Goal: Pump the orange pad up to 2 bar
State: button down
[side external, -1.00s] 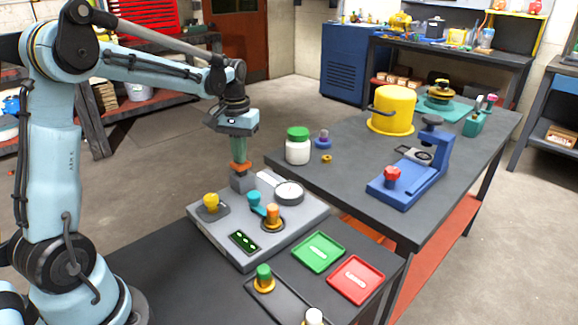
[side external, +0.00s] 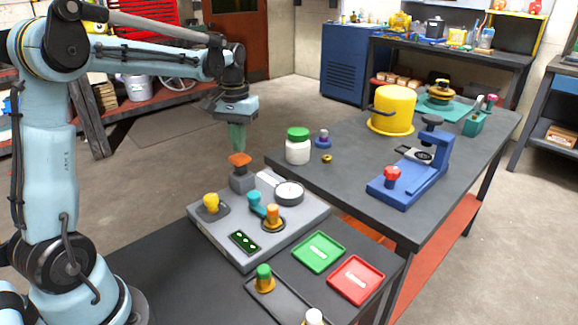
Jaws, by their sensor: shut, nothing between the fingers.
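The orange pad (side external: 240,160) sits on top of a grey block (side external: 241,180) at the back left corner of the grey console (side external: 221,245). My gripper (side external: 237,150) points straight down just above the pad, its green fingers shut and empty. I cannot tell whether the fingertips touch the pad. A round white-faced gauge (side external: 289,192) stands right of the block; its needle is too small to read.
The console also carries a yellow knob (side external: 211,203), a teal handle (side external: 257,204), an orange knob (side external: 273,215) and a dark panel with green lights (side external: 244,241). Green (side external: 319,251) and red (side external: 356,279) trays lie in front. A green-lidded jar (side external: 298,146) stands behind.

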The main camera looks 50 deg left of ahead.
aim_at(240, 157)
jog(key=shift+f, duration=0.15)
jog(key=shift+f, duration=1.75)
jog(key=shift+r, duration=1.9)
jog(key=shift+r, duration=3)
